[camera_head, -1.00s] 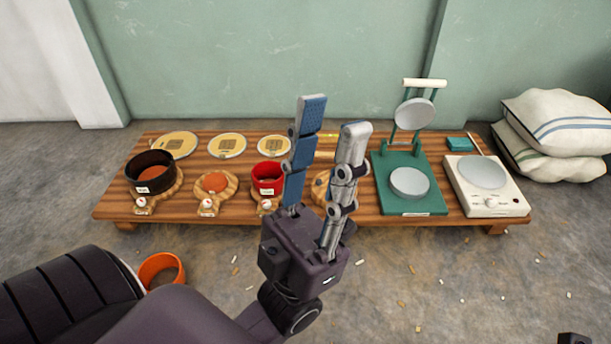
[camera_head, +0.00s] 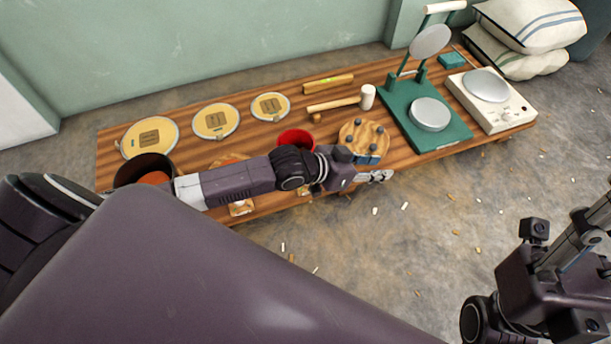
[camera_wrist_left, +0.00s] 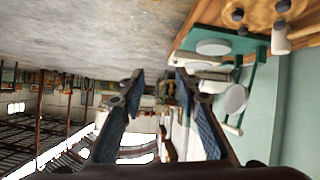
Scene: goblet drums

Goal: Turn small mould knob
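The red ring mould (camera_head: 294,137) stands on the plank bench, partly behind my left forearm. It appears to be the smallest ring mould. A small pale part at its front edge (camera_head: 317,188) shows below my arm; I cannot make out the knob clearly. My left gripper (camera_head: 378,168) reaches across, pointing right, just right of the red mould and over the front of a round wooden piece. In the left wrist view its fingers (camera_wrist_left: 159,77) are spread with nothing between them. My right gripper (camera_head: 594,225) is at the right edge, cut off, away from the bench.
A black ring mould (camera_head: 140,167) stands at left; the middle mould is mostly hidden. A mallet (camera_head: 367,97), a round wooden piece with dark pegs (camera_head: 362,135), a green press (camera_head: 440,138) and a white scale (camera_head: 497,110) stand rightward. Sacks (camera_head: 525,22) lie behind.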

